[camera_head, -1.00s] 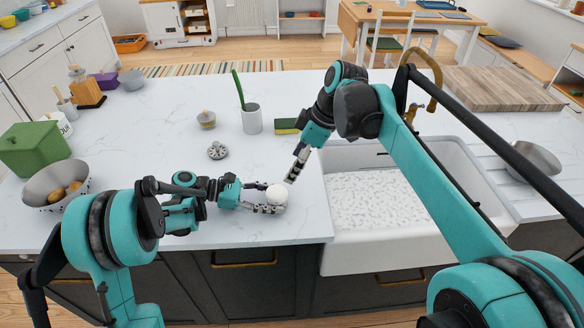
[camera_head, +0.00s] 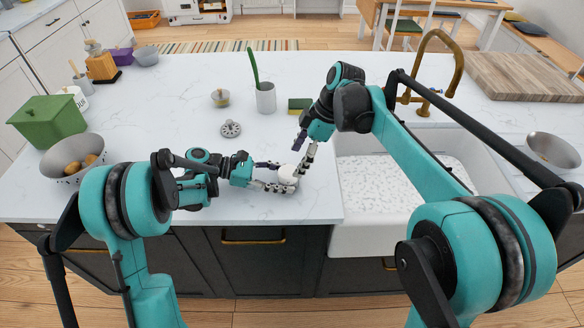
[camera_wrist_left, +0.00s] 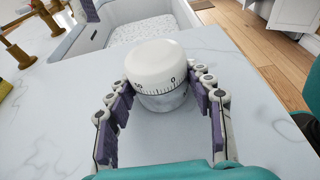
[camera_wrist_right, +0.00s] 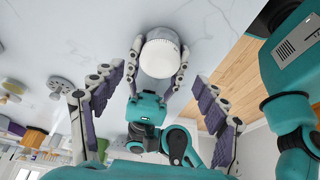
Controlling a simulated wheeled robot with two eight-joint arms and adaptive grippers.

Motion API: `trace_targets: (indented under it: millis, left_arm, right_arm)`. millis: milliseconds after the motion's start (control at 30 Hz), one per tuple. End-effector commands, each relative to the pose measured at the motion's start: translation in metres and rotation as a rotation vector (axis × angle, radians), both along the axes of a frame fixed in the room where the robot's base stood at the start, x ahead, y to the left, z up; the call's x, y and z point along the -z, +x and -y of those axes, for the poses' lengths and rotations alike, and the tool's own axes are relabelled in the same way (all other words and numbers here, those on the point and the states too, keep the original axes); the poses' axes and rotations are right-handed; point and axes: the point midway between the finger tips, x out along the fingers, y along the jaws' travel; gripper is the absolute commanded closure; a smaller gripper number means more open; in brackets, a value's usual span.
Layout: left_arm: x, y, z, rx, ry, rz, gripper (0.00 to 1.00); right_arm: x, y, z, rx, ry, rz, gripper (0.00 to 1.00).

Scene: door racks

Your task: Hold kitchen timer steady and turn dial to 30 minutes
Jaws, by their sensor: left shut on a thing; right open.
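The kitchen timer (camera_wrist_left: 156,72) is a white round dial on a silver base with a printed scale; a 0 shows near its right side in the left wrist view. It stands on the white counter near the front edge, and also shows in the head view (camera_head: 288,174). My left gripper (camera_wrist_left: 162,97) is shut on its base from the left, one finger on each side. My right gripper (camera_wrist_right: 160,88) is open, its fingers spread, above and behind the timer. In the right wrist view the timer's white top (camera_wrist_right: 159,56) lies beyond the fingertips, apart from them.
A white sink (camera_head: 400,190) lies right of the timer, with a brass faucet (camera_head: 437,75) behind. A grey round trivet (camera_head: 230,129), a cup with a green utensil (camera_head: 265,97) and a small jar (camera_head: 220,98) stand farther back. A bowl (camera_head: 72,160) is at left.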

Motion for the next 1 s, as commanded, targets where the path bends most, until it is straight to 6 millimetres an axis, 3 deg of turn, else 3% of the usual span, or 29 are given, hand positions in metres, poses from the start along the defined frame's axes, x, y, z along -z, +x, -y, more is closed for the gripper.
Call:
trace_targets:
  millis: [100, 300, 633, 667, 833, 1000]
  left_arm:
    - [0.0, 0.0, 0.0, 0.0, 0.0, 0.0, 0.64]
    - [0.0, 0.0, 0.0, 0.0, 0.0, 0.0, 0.64]
    - [0.0, 0.0, 0.0, 0.0, 0.0, 0.0, 0.64]
    - [0.0, 0.0, 0.0, 0.0, 0.0, 0.0, 0.64]
    - [0.0, 0.0, 0.0, 0.0, 0.0, 0.0, 0.64]
    - [0.0, 0.0, 0.0, 0.0, 0.0, 0.0, 0.64]
  right_arm:
    - [0.021, -0.001, -0.009, -0.001, 0.0, 0.0, 0.27]
    - [0.041, 0.0, -0.017, 0.0, 0.0, 0.0, 0.27]
    - [0.045, -0.001, -0.019, 0.001, 0.0, 0.0, 0.27]
    - [0.045, -0.001, -0.018, 0.001, 0.0, 0.0, 0.29]
    - [0.045, -0.001, -0.018, 0.001, 0.0, 0.0, 0.74]
    - [0.045, -0.001, -0.018, 0.008, -0.001, 0.0, 0.77]
